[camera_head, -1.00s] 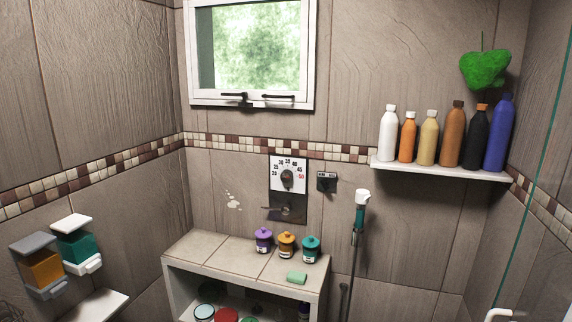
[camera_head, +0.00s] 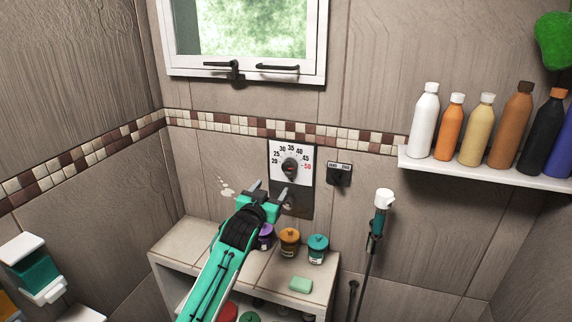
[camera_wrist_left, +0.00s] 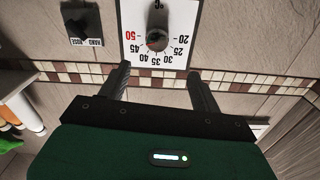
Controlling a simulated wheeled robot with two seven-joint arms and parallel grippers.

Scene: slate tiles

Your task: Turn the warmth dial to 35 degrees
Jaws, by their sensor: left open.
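The warmth dial (camera_head: 291,168) is a dark round knob on a white plate (camera_head: 305,153) fixed to the tiled wall. The scale runs from 20 to a red 50. The knob's exact setting is too small to read. It also shows upside down in the left wrist view (camera_wrist_left: 157,38), beyond the fingertips. My left gripper (camera_head: 269,190) is open and empty, below and left of the dial in the head view and apart from it. In the left wrist view its two fingers (camera_wrist_left: 159,72) are spread wide. My right gripper is not in view.
A dark lower control panel sits under the dial, partly hidden by my gripper. A small black switch (camera_head: 339,174) is right of the dial. Several jars, including a teal one (camera_head: 318,247), and a green soap (camera_head: 301,284) stand on the ledge below. A hand shower (camera_head: 381,210) hangs at right.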

